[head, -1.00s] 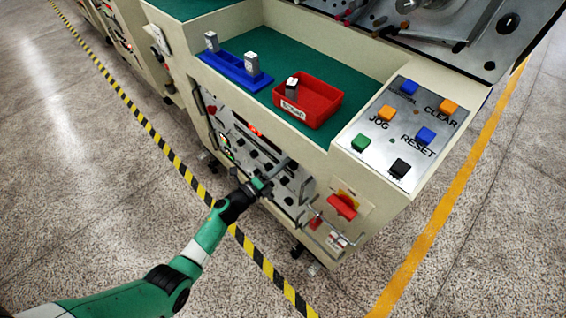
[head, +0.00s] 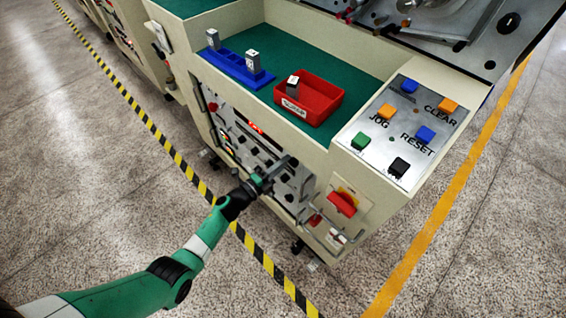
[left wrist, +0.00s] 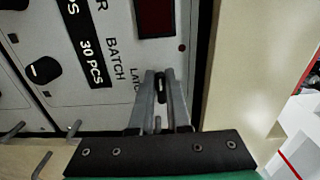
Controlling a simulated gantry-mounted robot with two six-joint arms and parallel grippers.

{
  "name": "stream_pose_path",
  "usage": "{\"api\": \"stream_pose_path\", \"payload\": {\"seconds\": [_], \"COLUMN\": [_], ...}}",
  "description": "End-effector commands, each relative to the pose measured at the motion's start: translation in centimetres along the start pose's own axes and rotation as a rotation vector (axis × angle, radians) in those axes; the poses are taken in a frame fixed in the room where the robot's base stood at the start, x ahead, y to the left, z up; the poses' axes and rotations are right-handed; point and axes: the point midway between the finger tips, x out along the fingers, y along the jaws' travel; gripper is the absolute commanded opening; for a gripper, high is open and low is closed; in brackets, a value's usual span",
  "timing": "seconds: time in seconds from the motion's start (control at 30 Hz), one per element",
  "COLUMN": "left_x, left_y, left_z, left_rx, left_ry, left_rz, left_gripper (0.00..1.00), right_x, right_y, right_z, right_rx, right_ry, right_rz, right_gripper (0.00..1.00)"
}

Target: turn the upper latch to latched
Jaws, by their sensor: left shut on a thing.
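My left gripper (head: 282,168) reaches in from the left to the front control panel of the cream machine, below the green worktop. In the left wrist view its two grey fingers (left wrist: 160,92) are shut on a small dark latch knob (left wrist: 158,95), beside a partly covered label beginning "LAT". The fingers hide most of the knob, so its turn angle cannot be read. My right gripper is in neither view.
The panel (left wrist: 110,115) carries a black knob (left wrist: 44,70) and a dark red display (left wrist: 155,18). A red switch (head: 342,203) is to the right. A blue rack (head: 238,68) and red bin (head: 309,99) stand on the worktop above.

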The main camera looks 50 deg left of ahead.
Motion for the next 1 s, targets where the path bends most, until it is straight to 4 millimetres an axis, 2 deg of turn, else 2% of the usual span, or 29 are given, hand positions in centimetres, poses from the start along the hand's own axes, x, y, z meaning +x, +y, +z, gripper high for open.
{"api": "stream_pose_path", "payload": {"seconds": [0.03,0.07,0.2,0.57,0.67,1.0], "left_x": [0.0,0.0,0.0,-0.5,-1.8,-9.5], "left_y": [0.0,0.0,0.0,-0.1,-0.3,-0.3], "left_z": [0.0,0.0,0.0,0.0,0.1,0.1], "left_rx": [-0.002,-0.001,-0.001,0.000,0.000,-0.002], "left_ry": [0.000,0.000,0.000,-0.001,-0.002,-0.005], "left_rz": [0.000,0.000,0.000,0.002,0.002,0.003], "left_gripper": [0.00,0.18,0.44,0.45,0.45,0.45], "right_x": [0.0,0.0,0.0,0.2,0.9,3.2], "right_y": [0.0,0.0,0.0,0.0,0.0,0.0], "right_z": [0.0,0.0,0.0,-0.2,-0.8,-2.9], "right_rx": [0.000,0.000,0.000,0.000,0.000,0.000], "right_ry": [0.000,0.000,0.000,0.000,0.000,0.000], "right_rz": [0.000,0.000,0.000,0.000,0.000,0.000], "right_gripper": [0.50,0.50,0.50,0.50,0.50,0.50]}}
